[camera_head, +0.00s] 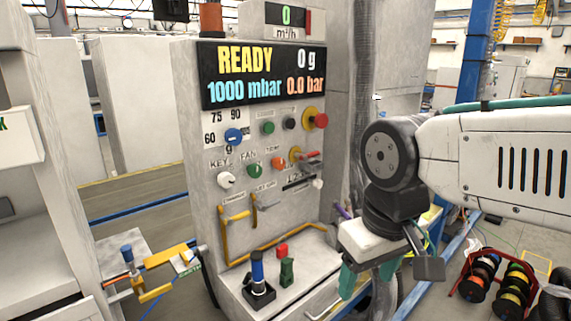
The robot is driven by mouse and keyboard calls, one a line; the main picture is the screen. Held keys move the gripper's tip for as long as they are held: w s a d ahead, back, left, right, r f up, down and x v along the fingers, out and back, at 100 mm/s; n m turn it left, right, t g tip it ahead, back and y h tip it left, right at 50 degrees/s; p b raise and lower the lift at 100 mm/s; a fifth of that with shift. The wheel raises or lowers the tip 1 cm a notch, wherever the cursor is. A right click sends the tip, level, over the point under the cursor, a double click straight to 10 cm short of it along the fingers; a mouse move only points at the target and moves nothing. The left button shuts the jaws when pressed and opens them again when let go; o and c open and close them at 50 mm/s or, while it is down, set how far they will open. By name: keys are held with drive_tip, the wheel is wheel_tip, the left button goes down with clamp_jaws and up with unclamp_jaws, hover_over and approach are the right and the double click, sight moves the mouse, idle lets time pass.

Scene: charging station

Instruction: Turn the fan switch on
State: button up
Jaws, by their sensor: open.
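The fan switch (254,170) is a green round knob on the grey control panel (207,135), just under the "FAN" label. The exact angle of the knob is too small to tell. My gripper (368,278) is to the right of the panel and lower than the switch. Its teal fingers are apart and point down, with nothing visible between them. It is well clear of the fan switch, and nothing hides the switch.
Near the switch are a white key knob (226,180), a blue dial (233,136), and a red-and-yellow emergency button (315,119). Cable reels (497,278) sit on the floor at right.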

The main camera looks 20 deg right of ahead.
drive_tip(key=w+d+f+n+t+h, duration=0.15)
drive_tip(key=w+t, duration=0.25)
drive_tip(key=w, duration=0.8)
drive_tip(key=w+d+r+m+t, duration=0.1)
drive_tip(key=w+d+t, duration=0.2)
drive_tip(key=w, duration=1)
drive_tip(key=n+t+y, duration=0.5)
drive_tip(key=t+y, duration=0.2)
drive_tip(key=t, duration=0.2)
approach(257, 172)
drive_tip(key=w, duration=0.3)
drive_tip(key=x, duration=0.7)
drive_tip(key=shift+w+a, duration=0.15)
drive_tip(key=shift+a, duration=0.35)
drive_tip(key=c, duration=1)
